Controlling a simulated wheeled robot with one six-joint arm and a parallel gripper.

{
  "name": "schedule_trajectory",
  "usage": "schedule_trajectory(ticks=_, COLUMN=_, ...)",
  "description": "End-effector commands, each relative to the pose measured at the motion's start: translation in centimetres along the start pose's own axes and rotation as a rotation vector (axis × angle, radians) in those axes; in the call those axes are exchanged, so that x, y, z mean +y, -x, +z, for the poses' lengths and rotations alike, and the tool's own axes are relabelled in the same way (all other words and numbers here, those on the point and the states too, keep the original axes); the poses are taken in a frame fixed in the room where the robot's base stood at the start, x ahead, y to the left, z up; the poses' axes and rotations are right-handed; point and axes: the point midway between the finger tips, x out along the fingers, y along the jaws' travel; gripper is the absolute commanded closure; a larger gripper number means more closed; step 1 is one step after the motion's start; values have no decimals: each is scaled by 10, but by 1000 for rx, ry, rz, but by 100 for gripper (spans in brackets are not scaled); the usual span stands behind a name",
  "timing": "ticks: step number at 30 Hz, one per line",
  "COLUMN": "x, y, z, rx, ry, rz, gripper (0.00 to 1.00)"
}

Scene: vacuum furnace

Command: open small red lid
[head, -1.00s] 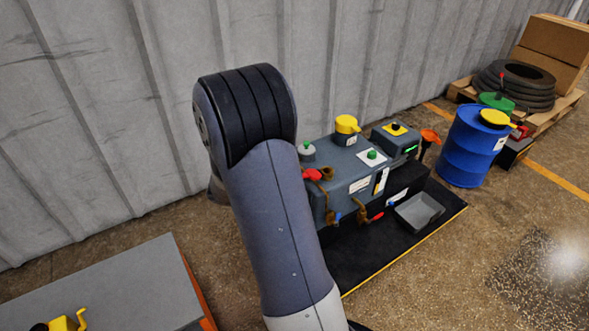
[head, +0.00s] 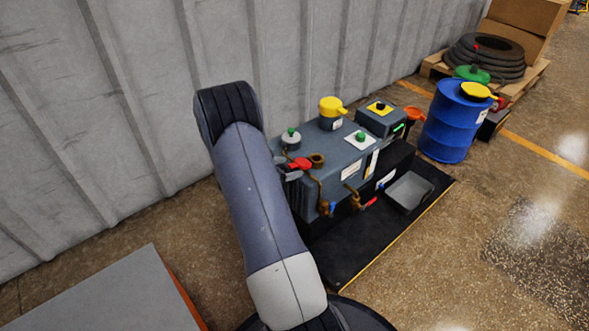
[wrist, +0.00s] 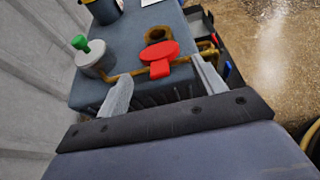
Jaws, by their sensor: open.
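The small red lid (head: 299,163) is on the near left part of the grey machine (head: 335,160). It lies beside a brown ring-shaped neck (head: 317,160), whose opening shows uncovered. In the wrist view the red lid (wrist: 158,55) is flat, with a tab toward me, and the brown neck (wrist: 158,35) is just beyond it. My gripper (wrist: 162,70) is open, one finger on each side of the lid's near end. Nothing is held between the fingers. I cannot tell whether either finger touches the lid. In the head view my arm partly hides the gripper.
A grey cap with a green knob (wrist: 94,55) stands left of the lid. A yellow cap (head: 332,107), brown pipes (head: 352,197) and a grey tray (head: 409,191) are nearby. A blue drum (head: 452,125) stands right; a corrugated wall is behind. Floor at right is clear.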

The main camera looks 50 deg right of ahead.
Motion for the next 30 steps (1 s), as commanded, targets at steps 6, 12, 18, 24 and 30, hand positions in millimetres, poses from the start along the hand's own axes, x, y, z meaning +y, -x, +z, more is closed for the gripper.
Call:
schedule_trajectory(ticks=6, x=0, y=-30, z=-1, rx=0, ry=-1, rz=-1, gripper=35)
schedule_trajectory(ticks=12, x=0, y=-37, z=0, rx=1, ry=1, rz=0, gripper=35)
schedule_trajectory(ticks=18, x=0, y=-37, z=0, rx=1, ry=0, rz=1, gripper=35)
schedule_trajectory(ticks=24, x=0, y=-37, z=0, rx=1, ry=0, rz=0, gripper=51)
schedule_trajectory(ticks=30, x=0, y=-37, z=0, rx=1, ry=0, rz=0, gripper=67)
